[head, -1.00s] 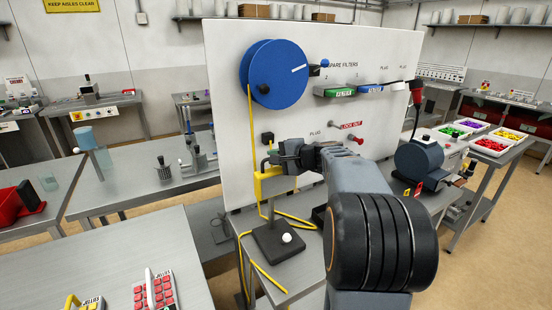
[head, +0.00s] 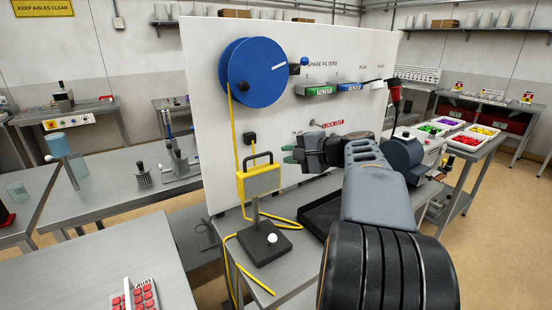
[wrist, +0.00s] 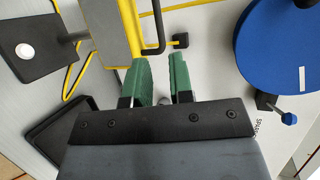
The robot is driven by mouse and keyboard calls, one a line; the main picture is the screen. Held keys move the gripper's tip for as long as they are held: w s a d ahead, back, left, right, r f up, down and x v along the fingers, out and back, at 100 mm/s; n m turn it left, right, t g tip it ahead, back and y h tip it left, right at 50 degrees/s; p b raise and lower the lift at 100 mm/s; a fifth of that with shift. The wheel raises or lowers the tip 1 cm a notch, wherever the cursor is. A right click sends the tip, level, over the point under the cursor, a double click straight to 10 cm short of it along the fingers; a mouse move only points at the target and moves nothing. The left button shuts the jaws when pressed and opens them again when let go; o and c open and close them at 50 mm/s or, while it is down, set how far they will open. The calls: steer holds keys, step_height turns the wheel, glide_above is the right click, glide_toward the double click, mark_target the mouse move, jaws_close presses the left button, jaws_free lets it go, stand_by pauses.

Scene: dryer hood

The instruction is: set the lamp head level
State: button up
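The lamp head (head: 260,181) is a yellow box with a dark handle on top. It sits on a short post above a dark square base (head: 265,243) with a white knob (head: 272,239). In the head view its top edge slopes up to the right; perspective makes its true tilt unclear. My gripper (head: 289,153) is right of the lamp head, with green fingers apart and nothing between them. In the wrist view the lamp head (wrist: 108,32) is at the upper left, near the left finger of my gripper (wrist: 161,58); contact cannot be told.
A white panel (head: 215,130) stands behind, with a blue reel (head: 250,75) and a black socket (head: 250,139). A yellow cable (head: 236,130) hangs from the reel. A dark tray (head: 318,218) lies on the bench right of the lamp. A grey motor (head: 402,157) stands farther right.

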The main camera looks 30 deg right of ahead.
steer(key=shift+v, duration=1.15)
steer(key=s+a+f+n+g+h, duration=0.1)
steer(key=s+f+g+h, duration=0.15)
steer(key=f, duration=0.45)
steer(key=s+a+f+n+g+h, duration=0.1)
steer(key=s+a+f+g, duration=0.15)
steer(key=f, duration=0.35)
steer(key=s+a+f+n+g+h, duration=0.1)
steer(key=s+a+f+n+g, duration=0.1)
steer(key=s+a+f+n, duration=0.2)
steer(key=s+a+f+n+g+h, duration=0.2)
steer(key=a+n, duration=0.6)
steer(key=a, duration=0.4)
steer(key=shift+s+a+f, duration=0.35)
steer(key=shift+s+f, duration=0.55)
steer(key=shift+s, duration=0.15)
